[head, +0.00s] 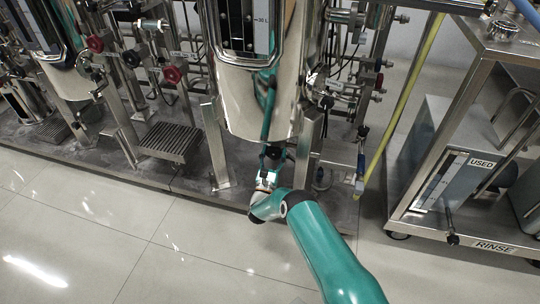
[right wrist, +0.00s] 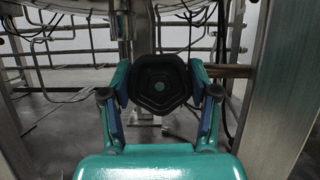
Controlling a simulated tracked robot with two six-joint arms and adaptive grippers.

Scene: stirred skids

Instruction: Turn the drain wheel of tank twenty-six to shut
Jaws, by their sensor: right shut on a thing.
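A black drain wheel (right wrist: 161,84) with a rounded, many-sided rim faces me under the tank in the right wrist view. My right gripper (right wrist: 162,92) has its two blue-padded fingers on the left and right sides of this wheel and is shut on it. In the head view my teal right arm reaches in from below to the foot of the steel tank (head: 242,102), and the right gripper (head: 272,158) is below the tank's bottom. The wheel is hidden there. No tank number is readable. My left gripper is not in view.
Steel legs (head: 214,145) stand on both sides of the gripper. Red and black valve knobs (head: 173,74) sit on pipework to the left. A yellow hose (head: 408,95) hangs at the right, beside a steel rinse cart (head: 420,222). The tiled floor (head: 100,235) in front is clear.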

